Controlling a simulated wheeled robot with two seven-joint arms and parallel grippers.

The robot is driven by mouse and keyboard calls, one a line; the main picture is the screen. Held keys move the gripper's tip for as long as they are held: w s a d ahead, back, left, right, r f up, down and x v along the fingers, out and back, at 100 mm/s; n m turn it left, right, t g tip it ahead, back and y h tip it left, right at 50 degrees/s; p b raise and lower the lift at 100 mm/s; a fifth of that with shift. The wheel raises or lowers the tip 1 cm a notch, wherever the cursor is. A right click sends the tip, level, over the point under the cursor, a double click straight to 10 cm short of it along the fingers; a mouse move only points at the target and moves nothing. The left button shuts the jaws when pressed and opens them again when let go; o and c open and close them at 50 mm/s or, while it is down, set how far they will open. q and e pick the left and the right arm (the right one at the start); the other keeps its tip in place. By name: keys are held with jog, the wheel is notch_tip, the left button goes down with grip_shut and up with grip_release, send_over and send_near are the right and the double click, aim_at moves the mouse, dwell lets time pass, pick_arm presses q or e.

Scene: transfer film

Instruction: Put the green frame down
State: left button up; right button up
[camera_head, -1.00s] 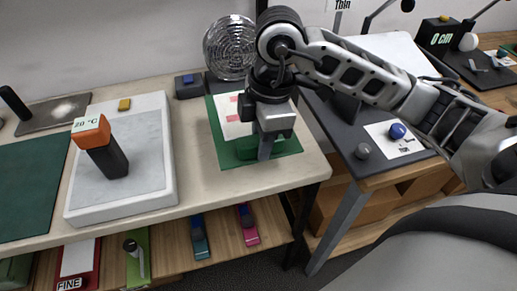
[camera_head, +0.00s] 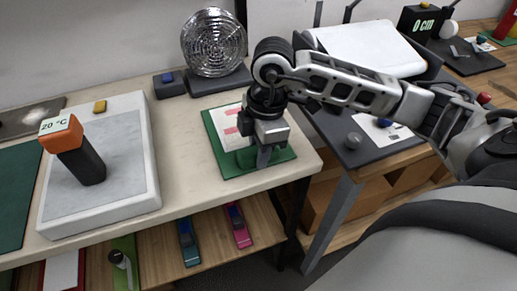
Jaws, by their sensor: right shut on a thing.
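My left gripper does not show.
A round ribbed metallic fan-like disc (camera_head: 213,43) stands behind the mat. A white-grey slab (camera_head: 122,165) with an orange-topped "20 °C" device (camera_head: 76,150) is at the left. A dark side table (camera_head: 343,128) is at the right. Bench space between slab and mat is clear.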

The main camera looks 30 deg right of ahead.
jog(key=o, duration=1)
jog(key=shift+f, duration=0.1)
jog(key=shift+o, duration=0.2)
jog(key=shift+r, duration=0.65)
notch_tip(320, 180, up, 11)
jog(key=d, duration=0.1)
jog(key=shift+s+d, duration=0.15)
jog(key=shift+d, duration=0.05)
jog(key=shift+s+f, duration=0.1)
